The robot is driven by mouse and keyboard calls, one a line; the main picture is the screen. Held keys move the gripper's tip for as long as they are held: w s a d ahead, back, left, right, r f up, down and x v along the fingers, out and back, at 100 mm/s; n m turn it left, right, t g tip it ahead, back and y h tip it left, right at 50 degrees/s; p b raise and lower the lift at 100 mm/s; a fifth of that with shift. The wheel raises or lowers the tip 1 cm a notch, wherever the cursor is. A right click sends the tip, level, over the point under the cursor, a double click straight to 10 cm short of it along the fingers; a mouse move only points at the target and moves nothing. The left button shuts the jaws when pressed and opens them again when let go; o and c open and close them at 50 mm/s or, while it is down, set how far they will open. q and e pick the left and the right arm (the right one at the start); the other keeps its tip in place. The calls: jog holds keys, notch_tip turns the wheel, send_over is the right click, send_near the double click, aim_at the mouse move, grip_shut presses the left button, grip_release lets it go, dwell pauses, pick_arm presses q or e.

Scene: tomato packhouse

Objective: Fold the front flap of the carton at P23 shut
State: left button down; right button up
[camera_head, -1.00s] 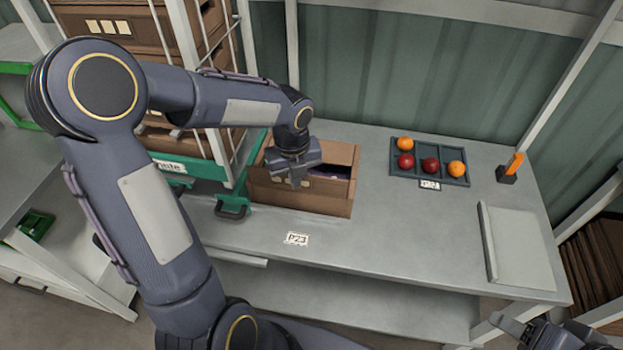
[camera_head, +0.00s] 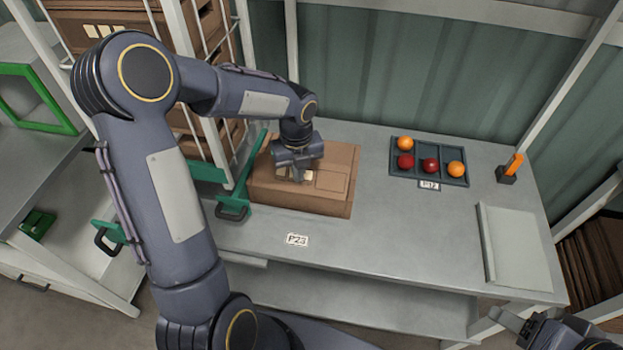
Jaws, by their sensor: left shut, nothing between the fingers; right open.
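The brown carton (camera_head: 300,202) stands on the grey bench behind the white P23 label (camera_head: 297,240). Its top now looks covered by the front flap (camera_head: 330,181), which lies about flat across the opening. My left gripper (camera_head: 296,178) is shut and empty, pointing down at the top of the carton, touching or just above the flap. The gripper and wrist hide the back left part of the carton top. My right gripper (camera_head: 515,322) is open at the lower right, in front of the bench and far from the carton.
A dark tray (camera_head: 429,175) with red and orange fruit sits right of the carton. An orange-and-black item (camera_head: 510,168) and a pale board (camera_head: 518,248) lie further right. The bench front is clear.

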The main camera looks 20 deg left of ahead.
pick_arm(q)
jog(key=shift+w+a+f, duration=0.2)
jog(key=shift+w+f, duration=0.35)
jog(key=shift+w, duration=0.35)
jog(key=shift+w+a+f+b, duration=0.2)
jog(key=shift+w+f+b, duration=0.15)
jog(key=shift+w+f, duration=0.6)
jog(key=shift+s, duration=0.2)
notch_tip(320, 180, up, 8)
jog(key=p, duration=0.6)
jog(key=shift+p, duration=0.35)
jog(key=shift+f, duration=0.1)
